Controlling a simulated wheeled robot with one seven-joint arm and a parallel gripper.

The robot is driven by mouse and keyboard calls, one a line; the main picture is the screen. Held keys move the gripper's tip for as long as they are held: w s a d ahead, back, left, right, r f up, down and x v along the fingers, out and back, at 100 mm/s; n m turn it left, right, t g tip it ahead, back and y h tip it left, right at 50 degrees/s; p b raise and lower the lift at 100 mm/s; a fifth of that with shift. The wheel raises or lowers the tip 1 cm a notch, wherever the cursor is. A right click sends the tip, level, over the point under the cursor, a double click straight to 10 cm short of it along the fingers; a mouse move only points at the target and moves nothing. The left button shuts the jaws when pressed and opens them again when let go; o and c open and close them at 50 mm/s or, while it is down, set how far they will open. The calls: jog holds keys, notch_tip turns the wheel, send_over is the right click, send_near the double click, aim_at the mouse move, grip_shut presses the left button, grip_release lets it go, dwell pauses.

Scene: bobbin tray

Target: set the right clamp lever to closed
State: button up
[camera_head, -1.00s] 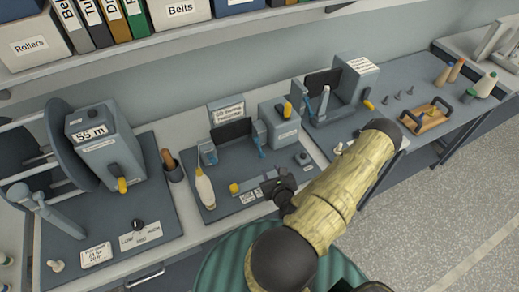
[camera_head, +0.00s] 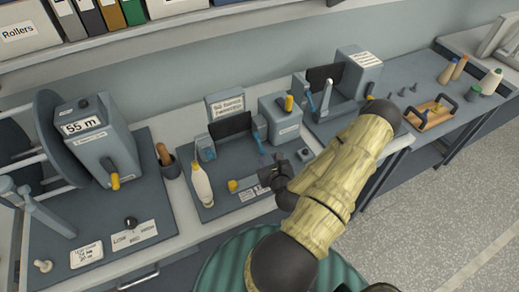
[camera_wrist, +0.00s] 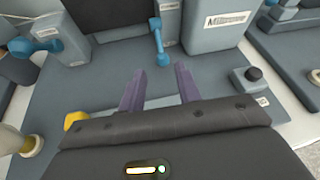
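On the middle station, the right clamp lever (camera_head: 261,145) is a thin blue lever on the right side of a dark screen. In the wrist view the right clamp lever (camera_wrist: 159,42) points from its pivot towards me, its rounded end just beyond my fingertips. My gripper (camera_wrist: 158,72) is open, with the fingers apart and nothing between them. In the head view my gripper (camera_head: 268,168) is low over the front of the station, its fingers partly hidden. The left clamp's blue lever (camera_wrist: 42,45) lies sideways. I cannot tell whether the right lever touches a finger.
A yellow knob (camera_head: 232,186) and a white bottle (camera_head: 202,186) stand left of my gripper. A grey box with a yellow handle (camera_head: 281,117) stands behind. Another station (camera_head: 358,75) is further right.

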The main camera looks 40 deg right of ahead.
aim_at(260, 145)
jog(key=shift+b+x, duration=3.5)
jog(key=shift+b, duration=2.25)
jog(key=shift+w+f, duration=0.15)
jog(key=shift+w, duration=0.15)
jog(key=shift+p+x, duration=0.55)
jog(key=shift+x, duration=2.1)
jog(key=shift+d, duration=0.1)
grip_shut()
